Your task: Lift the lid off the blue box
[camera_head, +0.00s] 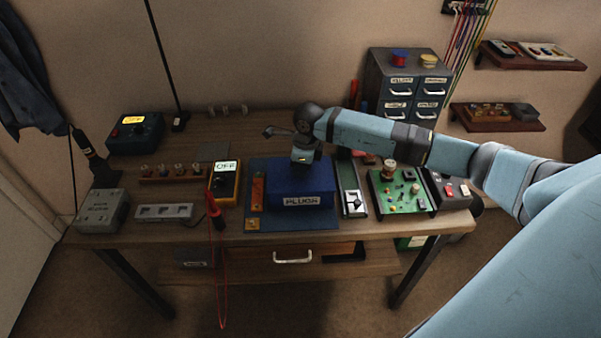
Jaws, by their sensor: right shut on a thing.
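The blue box (302,200), with a "PLUGS" label on its front, sits on a blue mat (262,222) in the middle of the workbench. Its lid (283,174) appears to be on top; I cannot make out a gap between lid and box. My right arm reaches in from the right, and my right gripper (304,162) points down over the top of the box. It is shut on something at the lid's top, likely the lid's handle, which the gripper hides. My left gripper is not in view.
A yellow multimeter (225,182) and red probe (214,208) lie left of the box. A green circuit board (400,190) is on the right, under my arm. A drawer cabinet (405,85) stands behind. Free bench space is small, mostly at the back left.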

